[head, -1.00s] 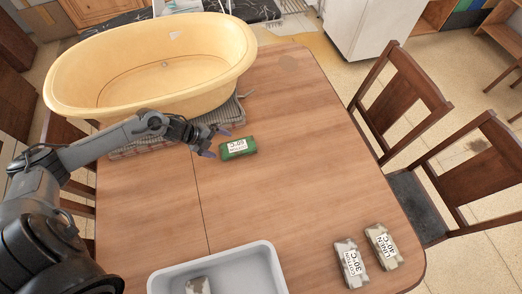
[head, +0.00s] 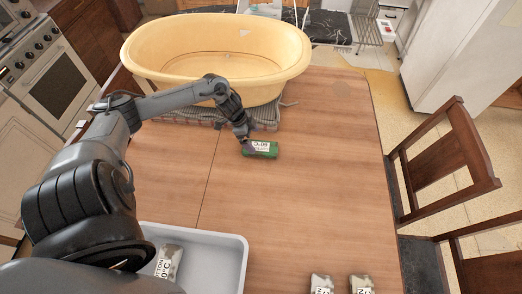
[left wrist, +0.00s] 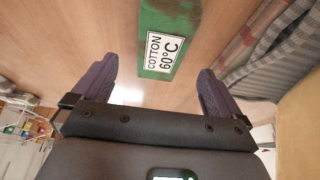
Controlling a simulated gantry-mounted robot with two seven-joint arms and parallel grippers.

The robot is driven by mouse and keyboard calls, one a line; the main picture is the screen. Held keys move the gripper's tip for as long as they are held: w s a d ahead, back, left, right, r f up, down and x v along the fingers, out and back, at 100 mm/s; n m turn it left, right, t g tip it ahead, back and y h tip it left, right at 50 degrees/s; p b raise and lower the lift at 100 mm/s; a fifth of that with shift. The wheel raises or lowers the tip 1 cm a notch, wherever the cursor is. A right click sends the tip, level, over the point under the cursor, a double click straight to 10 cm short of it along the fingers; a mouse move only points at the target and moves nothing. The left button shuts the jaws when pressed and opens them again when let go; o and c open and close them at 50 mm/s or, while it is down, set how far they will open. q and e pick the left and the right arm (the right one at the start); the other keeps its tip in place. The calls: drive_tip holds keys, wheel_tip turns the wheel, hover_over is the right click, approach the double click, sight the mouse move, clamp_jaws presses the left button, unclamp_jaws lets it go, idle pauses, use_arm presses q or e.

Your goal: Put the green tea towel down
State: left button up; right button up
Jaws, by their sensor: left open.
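The green tea towel (head: 262,149) is a small folded bundle with a white label, lying flat on the wooden table (head: 300,200). In the left wrist view the towel (left wrist: 155,70) reads "COTTON 60°C" and shows ahead of the fingers, in line with the gap between them. My left gripper (head: 246,144) is at the towel's left end in the head view. Its purple fingers (left wrist: 156,76) are apart, with nothing gripped. Whether a finger touches the towel I cannot tell. My right gripper is out of view.
A yellow tub (head: 290,50) stands behind on a grey striped cloth (head: 262,115). A grey tray (head: 225,262) at the front holds a patterned bundle (head: 169,262). Two more bundles (head: 321,284) lie at the front edge. Bare table lies right of the towel.

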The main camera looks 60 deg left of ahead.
sight(260, 146)
use_arm(q)
drive_tip(key=shift+b+x, duration=0.75)
drive_tip(key=shift+x, duration=2.4)
drive_tip(key=shift+w, duration=0.15)
drive_tip(key=shift+r, duration=0.1)
drive_tip(key=c, duration=1.2)
drive_tip(key=shift+o, duration=0.2)
drive_tip(key=shift+r, duration=0.1)
